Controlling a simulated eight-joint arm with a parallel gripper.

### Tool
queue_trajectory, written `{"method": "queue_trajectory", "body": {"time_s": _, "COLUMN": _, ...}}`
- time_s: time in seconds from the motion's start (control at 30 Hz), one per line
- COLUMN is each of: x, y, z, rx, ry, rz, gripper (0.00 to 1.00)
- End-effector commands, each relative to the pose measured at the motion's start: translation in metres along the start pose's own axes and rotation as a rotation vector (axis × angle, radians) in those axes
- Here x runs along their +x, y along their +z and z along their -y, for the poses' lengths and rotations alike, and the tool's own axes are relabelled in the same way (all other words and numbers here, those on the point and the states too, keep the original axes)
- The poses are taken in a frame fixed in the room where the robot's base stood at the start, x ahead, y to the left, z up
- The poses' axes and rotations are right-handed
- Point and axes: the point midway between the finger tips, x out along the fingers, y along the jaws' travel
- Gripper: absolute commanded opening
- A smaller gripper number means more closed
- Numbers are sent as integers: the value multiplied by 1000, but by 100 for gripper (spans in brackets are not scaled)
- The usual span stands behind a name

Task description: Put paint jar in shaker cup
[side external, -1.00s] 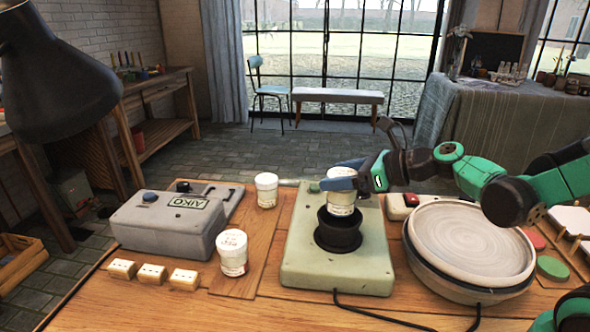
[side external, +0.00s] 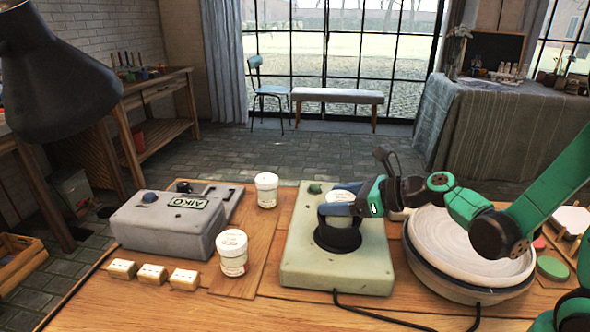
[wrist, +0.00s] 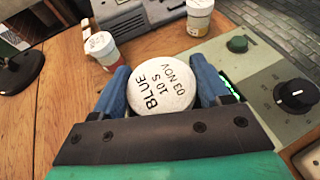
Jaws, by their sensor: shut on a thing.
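My gripper (side external: 343,205) is shut on a white paint jar (side external: 341,196), one blue finger on each side. The black shaker cup (side external: 338,238) stands on the pale green shaker machine (side external: 300,270). The held jar is low at the cup's mouth, and its lower part is hidden by the fingers and cup. I cannot tell whether it rests on the cup's bottom. The cup is not clearly seen in the wrist view.
Two other white jars stand on the wooden board, one nearer (side external: 233,255) and one farther back (side external: 267,191). A grey AIKO box (side external: 165,228) is at the left with several small labelled blocks before it. A round pale wheel (side external: 465,250) is close on the right.

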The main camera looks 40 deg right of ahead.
Motion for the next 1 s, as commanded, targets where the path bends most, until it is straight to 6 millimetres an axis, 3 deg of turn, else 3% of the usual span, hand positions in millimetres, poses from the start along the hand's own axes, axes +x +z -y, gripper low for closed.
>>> {"method": "queue_trajectory", "body": {"time_s": 0.03, "x": 0, "y": -1, "z": 0, "rx": 0, "ry": 0, "rz": 0, "gripper": 72}}
{"method": "queue_trajectory", "body": {"time_s": 0.13, "x": 0, "y": -1, "z": 0, "rx": 0, "ry": 0, "rz": 0, "gripper": 100}}
{"method": "queue_trajectory", "body": {"time_s": 0.5, "x": -2, "y": 3, "z": 0, "rx": 0, "ry": -1, "rz": 0, "gripper": 100}}
{"method": "queue_trajectory", "body": {"time_s": 1.0, "x": -74, "y": 2, "z": 1, "rx": 2, "ry": -6, "rz": -1, "gripper": 100}}
